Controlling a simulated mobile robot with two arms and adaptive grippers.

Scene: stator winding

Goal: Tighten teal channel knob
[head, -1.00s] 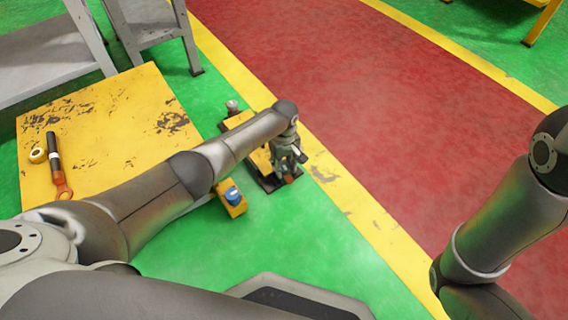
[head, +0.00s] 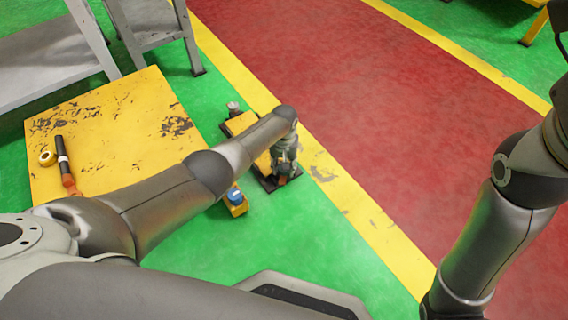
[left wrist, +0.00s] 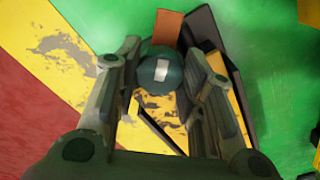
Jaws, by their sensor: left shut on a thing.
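The teal knob (left wrist: 157,72) is round with a pale rectangular mark on its face. It sits between the two fingers of my left gripper (left wrist: 163,60) in the left wrist view, and the gripper is shut on it. In the head view my left gripper (head: 284,168) points down at the near right end of a yellow fixture (head: 240,123) with a dark base. The gripper hides the knob there. An orange-brown block (left wrist: 167,27) stands just beyond the knob in the left wrist view. My right gripper is out of view; only part of its arm shows.
A worn yellow platform (head: 110,125) holds a dark-handled tool (head: 64,160) and a yellow roll (head: 47,158). Grey metal tables stand at the back left. The red walkway is clear.

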